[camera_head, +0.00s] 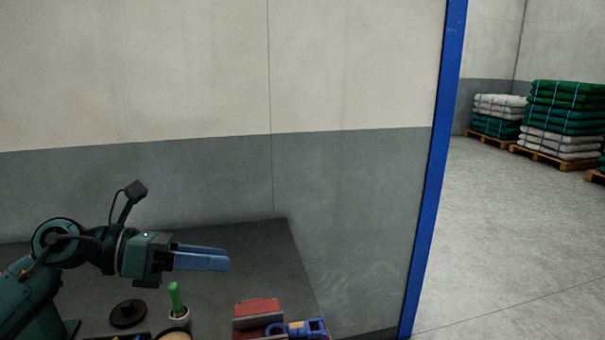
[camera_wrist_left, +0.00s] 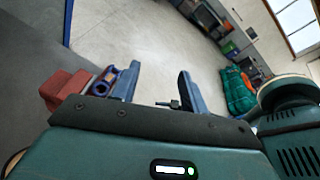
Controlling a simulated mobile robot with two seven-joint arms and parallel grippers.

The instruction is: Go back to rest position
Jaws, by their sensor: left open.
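My left gripper (camera_head: 226,257) reaches in from the left in the head view, above the dark bench surface, with its blue fingers pointing right. In the left wrist view its two blue fingers (camera_wrist_left: 158,74) stand well apart with nothing between them, so it is open and empty. The red block-like object and the blue item on the bench lie below and to the right of its fingertips, apart from them. My right gripper is in neither view.
A blue post (camera_head: 430,170) stands right. Loaded pallets (camera_head: 563,120) stand beyond open floor.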

